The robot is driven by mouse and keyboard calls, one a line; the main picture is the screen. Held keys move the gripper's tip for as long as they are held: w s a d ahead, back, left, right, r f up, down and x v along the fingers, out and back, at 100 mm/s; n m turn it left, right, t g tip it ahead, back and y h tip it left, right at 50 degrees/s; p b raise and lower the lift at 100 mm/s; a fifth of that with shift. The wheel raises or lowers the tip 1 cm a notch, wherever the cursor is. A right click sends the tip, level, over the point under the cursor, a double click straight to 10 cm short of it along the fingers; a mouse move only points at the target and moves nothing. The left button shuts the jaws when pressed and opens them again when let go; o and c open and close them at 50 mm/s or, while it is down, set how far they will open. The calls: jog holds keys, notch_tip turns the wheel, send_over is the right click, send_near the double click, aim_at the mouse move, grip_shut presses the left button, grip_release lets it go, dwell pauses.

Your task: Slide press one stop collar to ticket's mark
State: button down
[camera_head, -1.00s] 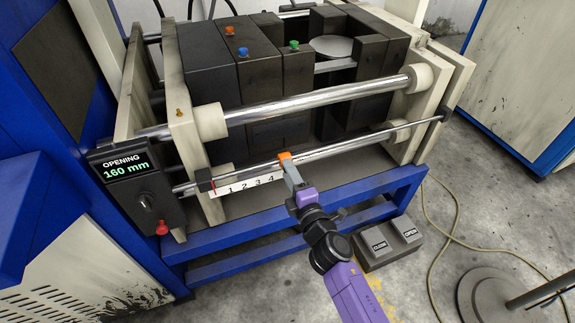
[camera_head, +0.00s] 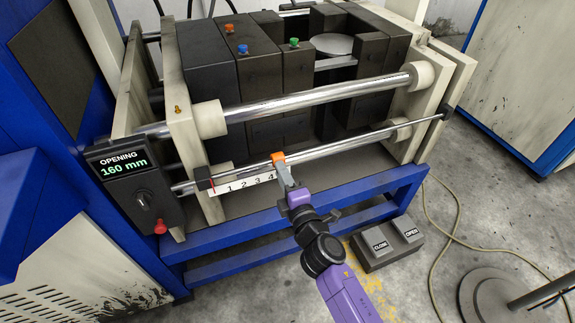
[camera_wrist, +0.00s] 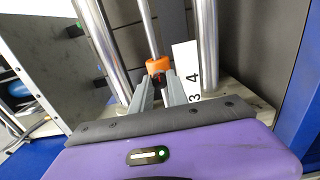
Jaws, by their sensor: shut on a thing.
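The orange stop collar (camera_head: 278,158) sits on the thin front rod of the press, close to the 4 end of the white numbered scale (camera_head: 243,184). My gripper (camera_head: 281,168) is shut on the collar from the front and below. In the wrist view the orange collar (camera_wrist: 157,66) sits at the tips of my gripper's two grey fingers (camera_wrist: 158,78), around the rod. The scale (camera_wrist: 184,62) stands beside it with 3 and 4 legible. A small red line shows at the scale's left end. No ticket is legible in these views.
The OPENING display (camera_head: 123,164) reads 160 mm, with a red knob (camera_head: 160,227) below it. A thick chrome bar (camera_head: 310,104) runs above the rod. The blue frame rail (camera_head: 240,234) lies below. A CLOSE/OPEN pedal box (camera_head: 387,243) stands on the floor.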

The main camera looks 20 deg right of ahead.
jog(key=shift+a+f+b, duration=0.1)
jog(key=shift+a+b, duration=1.2)
jog(key=shift+a, duration=1.15)
jog(key=c, duration=1.2)
grip_release()
jog(key=shift+s, duration=0.15)
jog(key=s, duration=0.4)
jog(key=shift+s, duration=0.35)
